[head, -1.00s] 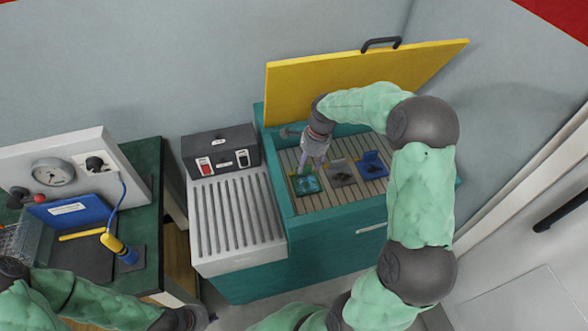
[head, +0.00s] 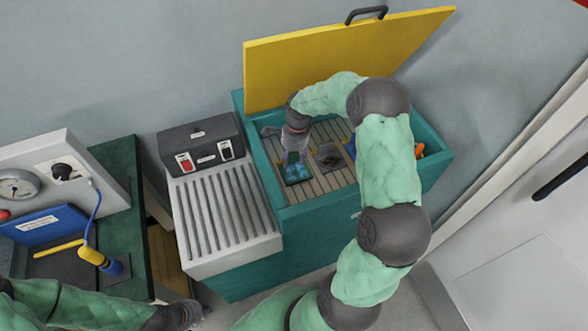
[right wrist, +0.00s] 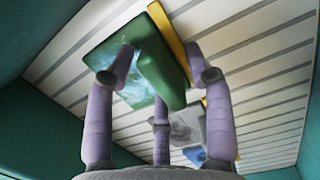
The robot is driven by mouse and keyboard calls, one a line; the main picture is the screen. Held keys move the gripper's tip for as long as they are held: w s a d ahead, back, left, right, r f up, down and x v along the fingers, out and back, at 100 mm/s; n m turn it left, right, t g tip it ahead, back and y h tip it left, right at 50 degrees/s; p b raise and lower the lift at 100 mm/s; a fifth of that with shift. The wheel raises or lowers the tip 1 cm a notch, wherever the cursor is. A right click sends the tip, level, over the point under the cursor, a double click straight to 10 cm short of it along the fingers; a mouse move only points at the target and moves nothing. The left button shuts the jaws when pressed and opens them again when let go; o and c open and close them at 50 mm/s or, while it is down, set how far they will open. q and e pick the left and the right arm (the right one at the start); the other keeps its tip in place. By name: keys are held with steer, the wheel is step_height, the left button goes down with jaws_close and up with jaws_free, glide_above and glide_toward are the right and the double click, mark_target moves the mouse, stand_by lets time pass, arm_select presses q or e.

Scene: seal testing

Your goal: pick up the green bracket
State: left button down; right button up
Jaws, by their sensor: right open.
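The green bracket (head: 298,174) lies on the slatted floor of the teal tub, at its left end. In the right wrist view the bracket (right wrist: 162,72) shows a dark green block rising from a flatter part with a mottled teal face. My right gripper (head: 296,160) reaches down into the tub over it. In the right wrist view its fingers (right wrist: 165,55) are open, on either side of the raised block, with a third finger below. I cannot tell whether they touch it. My left gripper (head: 188,315) is low at the left, mostly dark and unclear.
A grey part (head: 328,158) lies right of the bracket, with a blue part (right wrist: 195,154) beyond it. The tub's teal wall (head: 325,205) surrounds them; the yellow lid (head: 330,55) stands open behind. A ribbed grey drainboard (head: 225,210) adjoins the tub's left.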

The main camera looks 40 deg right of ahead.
mark_target(301, 180)
jaws_close()
stand_by(0.3)
steer(key=shift+r+p, duration=0.35)
steer(key=shift+r, duration=0.15)
steer(key=shift+s+r, duration=0.25)
steer(key=s, duration=0.2)
steer(key=s+a+p, duration=0.1)
steer(key=s, duration=0.4)
steer(key=shift+a+p, duration=0.15)
steer(key=shift+p, duration=0.15)
step_height(301, 180, up, 14)
steer(key=p, duration=0.3)
steer(key=shift+s+f+p, duration=0.15)
steer(key=shift+f+p, duration=0.05)
steer(key=shift+p, duration=0.1)
steer(key=shift+a, duration=0.1)
